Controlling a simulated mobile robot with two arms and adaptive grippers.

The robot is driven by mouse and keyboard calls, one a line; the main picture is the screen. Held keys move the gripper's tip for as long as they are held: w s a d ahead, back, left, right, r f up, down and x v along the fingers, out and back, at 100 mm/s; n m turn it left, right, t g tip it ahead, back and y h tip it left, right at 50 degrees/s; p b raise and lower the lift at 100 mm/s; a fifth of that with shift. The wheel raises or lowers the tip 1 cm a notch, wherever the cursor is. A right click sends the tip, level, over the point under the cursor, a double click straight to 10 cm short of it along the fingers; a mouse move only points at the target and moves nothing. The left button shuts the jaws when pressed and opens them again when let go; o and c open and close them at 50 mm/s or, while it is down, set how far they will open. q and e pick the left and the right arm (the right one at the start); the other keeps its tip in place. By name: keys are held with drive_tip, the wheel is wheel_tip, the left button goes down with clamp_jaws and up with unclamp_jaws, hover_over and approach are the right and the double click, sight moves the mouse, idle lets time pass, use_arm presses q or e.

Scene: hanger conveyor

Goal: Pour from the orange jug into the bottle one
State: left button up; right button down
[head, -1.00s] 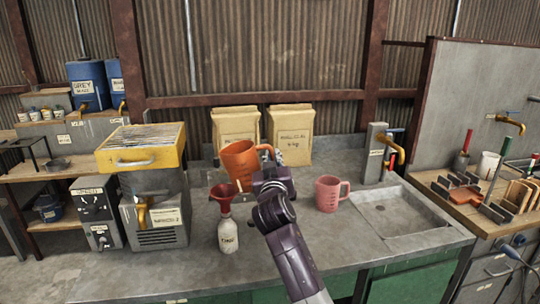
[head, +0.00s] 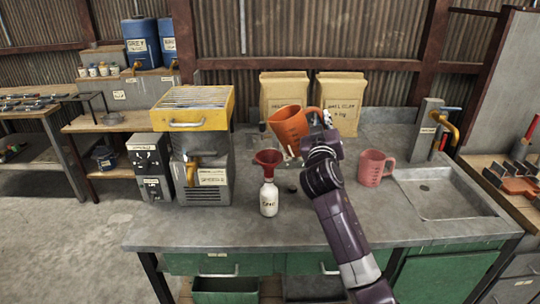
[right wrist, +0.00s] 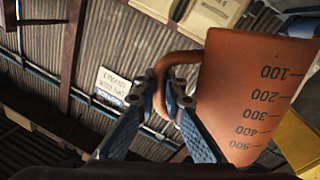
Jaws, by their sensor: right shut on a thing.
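The orange jug (head: 288,128) is held above the counter, tilted to the left, with its lower part near the red funnel (head: 267,157). The funnel sits in the mouth of the white bottle (head: 268,200), which stands upright on the counter; its label is too small to read surely. My right gripper (head: 322,132) is shut on the jug's handle, and the right wrist view shows both fingers (right wrist: 163,98) around that handle and the measuring marks on the jug (right wrist: 250,100). I cannot see the jug's contents or any stream. My left gripper is not in view.
A pink jug (head: 374,168) stands right of my arm, beside the sink (head: 440,195). A yellow-topped machine (head: 195,120) stands at the left. Paper sacks (head: 340,98) stand behind. A small dark round thing (head: 292,188) is near the bottle. The counter front (head: 200,235) is clear.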

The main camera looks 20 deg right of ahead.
sight(311, 108)
drive_tip(key=shift+r, duration=0.15)
drive_tip(key=shift+r+n+p, duration=0.4)
drive_tip(key=shift+n+p, duration=0.1)
drive_tip(key=shift+p, duration=0.05)
drive_tip(key=shift+w+a+r+n+t+p, duration=0.1)
drive_tip(key=shift+a+r+n+t+p, duration=0.15)
drive_tip(key=shift+r+n+p, duration=0.45)
drive_tip(key=shift+a+r+n+t+p, duration=0.15)
drive_tip(key=shift+n+t+p, duration=0.25)
drive_tip(key=shift+n, duration=0.6)
idle(1.4)
drive_tip(key=shift+w+a+r+n+y+p, duration=0.1)
drive_tip(key=shift+a+r+n+y+p, duration=0.15)
drive_tip(key=shift+n, duration=0.45)
drive_tip(key=shift+w+a+r+n+y+p, duration=0.15)
drive_tip(key=shift+a+n+p, duration=0.15)
drive_tip(key=shift+n, duration=0.4)
idle(0.7)
drive_tip(key=shift+w+a+n+t, duration=0.1)
drive_tip(key=shift+a+n+t, duration=0.15)
drive_tip(key=shift+a+n, duration=0.7)
idle(1.1)
